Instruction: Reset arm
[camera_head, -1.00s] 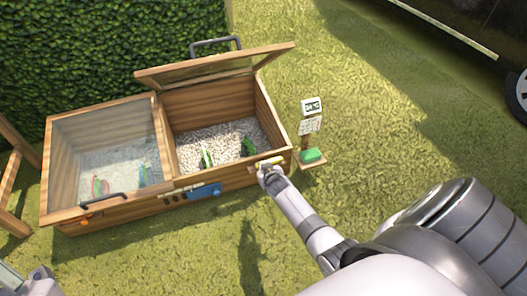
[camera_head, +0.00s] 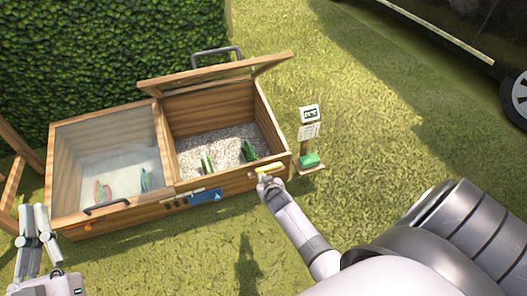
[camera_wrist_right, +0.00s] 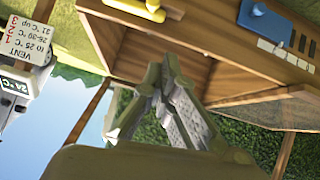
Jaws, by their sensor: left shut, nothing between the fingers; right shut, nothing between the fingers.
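My left gripper (camera_head: 36,210) is at the lower left of the head view, in front of the wooden box's left end. It is shut, with nothing between its fingers. My right gripper (camera_head: 263,183) is in front of the box's right front corner, close to a yellow bar (camera_head: 268,168). In the right wrist view, my right gripper's fingers (camera_wrist_right: 166,78) are together and empty. The yellow bar (camera_wrist_right: 135,8) shows apart from the fingertips there. I cannot tell the exact gap in the head view.
The wooden box (camera_head: 130,216) has its left glass lid (camera_head: 105,150) closed and its right lid (camera_head: 215,74) raised. Green plants (camera_head: 248,151) stand in the gravel. A sign post (camera_head: 308,130) with a green block (camera_head: 309,160) stands at right. A blue piece (camera_head: 204,196) is on the front. Grass in front is open.

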